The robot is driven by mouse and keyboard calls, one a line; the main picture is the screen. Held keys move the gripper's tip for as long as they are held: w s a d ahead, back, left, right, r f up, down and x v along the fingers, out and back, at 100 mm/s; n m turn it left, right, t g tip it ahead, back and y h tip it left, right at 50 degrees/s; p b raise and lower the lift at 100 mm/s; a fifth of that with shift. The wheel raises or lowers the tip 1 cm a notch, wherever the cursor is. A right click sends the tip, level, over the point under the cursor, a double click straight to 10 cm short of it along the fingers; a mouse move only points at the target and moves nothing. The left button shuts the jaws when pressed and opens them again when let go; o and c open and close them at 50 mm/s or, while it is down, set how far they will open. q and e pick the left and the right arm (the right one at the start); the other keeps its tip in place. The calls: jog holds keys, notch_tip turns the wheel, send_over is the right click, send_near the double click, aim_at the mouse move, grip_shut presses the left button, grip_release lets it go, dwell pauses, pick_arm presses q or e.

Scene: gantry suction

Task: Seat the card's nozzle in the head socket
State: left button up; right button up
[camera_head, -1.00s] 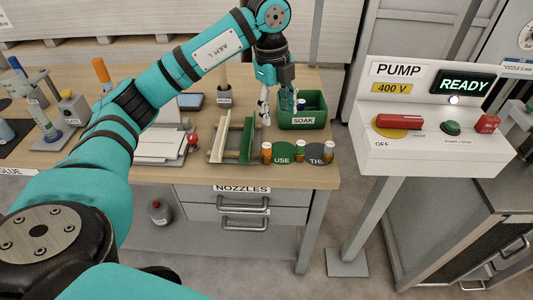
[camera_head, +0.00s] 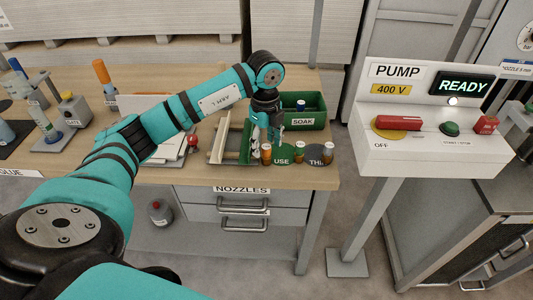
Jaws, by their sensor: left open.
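My left gripper (camera_head: 274,138) is open, fingers pointing down, just behind and above the green card marked USE (camera_head: 281,161). I cannot tell whether its fingers touch anything. A dark grey card whose label starts THI (camera_head: 317,161) lies to the right of the green one. I cannot make out the head socket. My right gripper is out of view.
A green bin marked SOAK (camera_head: 305,122) stands behind the cards. A rack with a green rail (camera_head: 231,148) is left of my gripper. The pump panel (camera_head: 430,150) reads READY. Bottles and posts stand at the left.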

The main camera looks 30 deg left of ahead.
aim_at(266, 155)
pick_arm(q)
jog(key=shift+d+f+p, duration=0.15)
jog(key=shift+f+p, duration=0.3)
jog(key=shift+f, duration=1.85)
jog(key=shift+c, duration=0.2)
grip_shut()
